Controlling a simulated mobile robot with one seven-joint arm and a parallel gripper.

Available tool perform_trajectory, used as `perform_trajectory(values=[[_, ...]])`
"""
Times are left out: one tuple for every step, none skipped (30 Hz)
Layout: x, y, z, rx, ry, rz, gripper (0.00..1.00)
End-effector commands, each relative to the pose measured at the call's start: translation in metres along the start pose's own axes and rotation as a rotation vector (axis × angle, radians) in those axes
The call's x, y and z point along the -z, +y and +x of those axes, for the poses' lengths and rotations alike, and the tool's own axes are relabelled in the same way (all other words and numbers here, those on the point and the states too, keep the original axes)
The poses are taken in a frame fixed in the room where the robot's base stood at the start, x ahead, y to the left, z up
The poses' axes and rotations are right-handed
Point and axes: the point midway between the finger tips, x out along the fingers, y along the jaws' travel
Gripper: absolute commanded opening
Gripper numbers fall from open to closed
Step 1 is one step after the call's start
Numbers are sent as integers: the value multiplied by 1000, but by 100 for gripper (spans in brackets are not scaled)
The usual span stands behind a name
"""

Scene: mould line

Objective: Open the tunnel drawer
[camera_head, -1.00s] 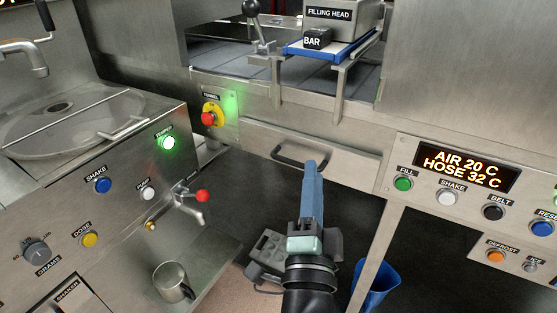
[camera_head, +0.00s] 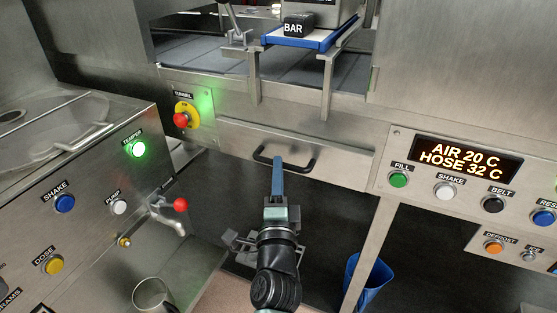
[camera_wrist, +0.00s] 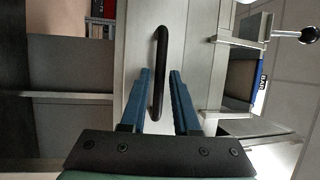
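The tunnel drawer (camera_head: 340,168) has a plain steel front below the tunnel opening, and it looks shut. Its black bar handle (camera_head: 300,170) sits on the left part of that front. My gripper (camera_head: 278,160) reaches up to the handle from below, its blue fingers seen edge-on in the head view. In the wrist view the two blue fingers of my gripper (camera_wrist: 160,72) are apart, with the black handle (camera_wrist: 161,50) running between them. Gaps show on both sides of the handle, so the gripper is open around it without a visible grip.
A red stop knob (camera_head: 181,120) on a yellow plate is left of the drawer. The button panel (camera_head: 455,150) is at the right. A red-knobbed tap (camera_head: 170,210) and a metal jug (camera_head: 152,293) stand at lower left. A blue bin (camera_head: 368,280) is below right.

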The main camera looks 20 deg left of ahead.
Motion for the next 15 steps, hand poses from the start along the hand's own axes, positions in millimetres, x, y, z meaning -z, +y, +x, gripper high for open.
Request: perform_trajectory(values=[[0,-1,8,2,0,-1,30],[0,0,11,1,0,-1,30],[0,0,15,2,1,-1,30],[0,0,18,2,1,-1,30],[0,0,20,1,1,0,30],[0,0,23,2,1,0,30],[0,0,24,2,1,0,30],[0,0,26,1,1,0,30],[0,0,27,1,1,0,30],[0,0,27,0,1,0,30],[0,0,28,0,1,0,30],[0,0,28,0,1,0,30],[0,0,28,0,1,0,30],[0,0,28,0,1,0,30],[0,0,28,0,1,0,30]])
